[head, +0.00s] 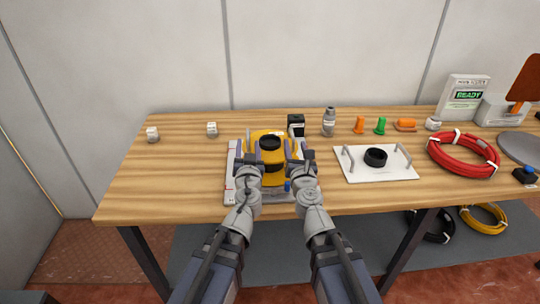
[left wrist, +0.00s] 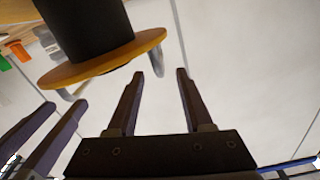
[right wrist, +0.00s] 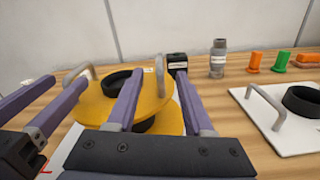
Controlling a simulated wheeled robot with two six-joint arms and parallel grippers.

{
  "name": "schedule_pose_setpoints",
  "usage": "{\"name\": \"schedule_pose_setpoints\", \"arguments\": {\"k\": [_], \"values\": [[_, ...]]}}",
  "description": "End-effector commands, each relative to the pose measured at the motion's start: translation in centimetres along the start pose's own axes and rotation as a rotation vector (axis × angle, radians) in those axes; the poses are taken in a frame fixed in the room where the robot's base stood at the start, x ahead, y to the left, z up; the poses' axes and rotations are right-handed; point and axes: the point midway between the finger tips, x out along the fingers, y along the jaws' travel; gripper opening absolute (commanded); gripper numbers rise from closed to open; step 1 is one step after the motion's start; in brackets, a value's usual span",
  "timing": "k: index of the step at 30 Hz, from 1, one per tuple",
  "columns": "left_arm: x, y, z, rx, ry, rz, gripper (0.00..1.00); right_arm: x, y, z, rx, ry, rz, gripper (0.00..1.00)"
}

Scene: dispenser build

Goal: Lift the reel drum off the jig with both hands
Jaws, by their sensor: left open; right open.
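The reel drum (head: 270,165) is yellow with a black hub and sits on the pale jig plate (head: 231,180). It has two grey handles, seen at the left (right wrist: 82,80) and right (right wrist: 160,78) in the right wrist view. My left gripper (head: 256,158) is open at the drum's left side; its fingers (left wrist: 160,72) are empty, with a handle (left wrist: 156,64) near one fingertip. My right gripper (head: 297,156) is open at the drum's right side. In the right wrist view, the right handle appears between its fingertips (right wrist: 160,74). I cannot tell if either gripper touches the drum.
A black labelled block (head: 296,124) stands close behind the jig. A grey bottle (head: 329,122) and orange and green pegs (head: 380,126) stand to its right. A white plate (head: 350,176) with handles and a black ring lies right of the jig. The table's left side is mostly clear.

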Motion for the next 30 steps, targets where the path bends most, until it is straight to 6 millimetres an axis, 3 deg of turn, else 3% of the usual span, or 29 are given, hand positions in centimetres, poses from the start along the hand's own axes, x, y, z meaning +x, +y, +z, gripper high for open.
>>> {"name": "schedule_pose_setpoints", "arguments": {"k": [12,23,30], "values": [[6.0,0.0,0.0,0.0,0.0,-0.001,0.51,6.0,0.0,0.0,-0.001,0.0,0.0,0.52],[6.8,0.0,0.0,0.0,0.0,0.0,0.51,6.8,0.0,0.0,-0.001,0.0,0.0,0.52],[6.8,0.0,0.0,0.0,0.0,0.0,0.27,6.8,0.0,0.0,-0.001,0.0,0.0,0.28]]}}
